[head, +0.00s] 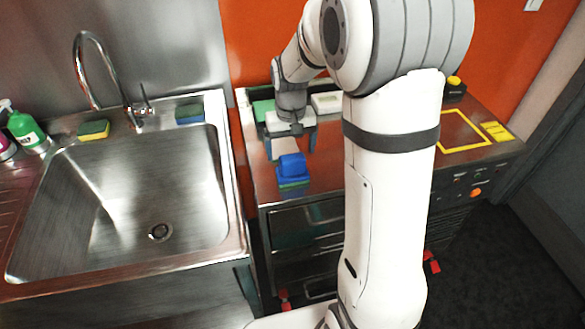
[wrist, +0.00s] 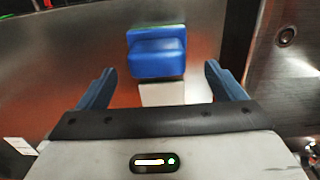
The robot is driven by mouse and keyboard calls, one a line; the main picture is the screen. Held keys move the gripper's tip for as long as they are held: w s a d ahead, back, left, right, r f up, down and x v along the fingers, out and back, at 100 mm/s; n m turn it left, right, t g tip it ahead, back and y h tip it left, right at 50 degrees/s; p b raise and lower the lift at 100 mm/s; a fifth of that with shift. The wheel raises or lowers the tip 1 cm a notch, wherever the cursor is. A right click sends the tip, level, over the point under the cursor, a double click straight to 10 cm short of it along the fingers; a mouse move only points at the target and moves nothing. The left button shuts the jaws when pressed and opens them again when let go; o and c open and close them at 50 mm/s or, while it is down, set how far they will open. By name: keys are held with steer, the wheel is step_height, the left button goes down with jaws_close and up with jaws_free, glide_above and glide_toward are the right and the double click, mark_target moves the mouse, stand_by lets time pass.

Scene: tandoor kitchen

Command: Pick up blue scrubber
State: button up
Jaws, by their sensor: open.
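The blue scrubber (head: 292,167) is a chunky blue block with a green edge at its base. It sits on the metal counter near its front left edge. In the wrist view it (wrist: 157,57) is centred ahead of the fingers. My gripper (head: 289,141) is behind the scrubber on the counter, on its wall side, and apart from it. In the wrist view my gripper (wrist: 160,72) is open, with one dark blue finger on each side and nothing held. A pale flat piece (wrist: 162,94) shows between the fingers and the scrubber.
A steel sink (head: 140,205) with a tap (head: 100,75) is on the left. Its back rim holds a yellow-green sponge (head: 94,129) and a blue-green sponge (head: 189,113). A green bottle (head: 25,130) stands far left. Containers (head: 326,102) stand behind my gripper.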

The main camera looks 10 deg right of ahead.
mark_target(292, 157)
step_height(292, 157, down, 6)
steer(key=shift+d+r+p, duration=0.1)
steer(key=shift+d+p, duration=0.05)
steer(key=shift+p, duration=0.35)
steer(key=shift+c, duration=0.6)
steer(key=shift+w, duration=0.1)
steer(key=c, duration=1.1)
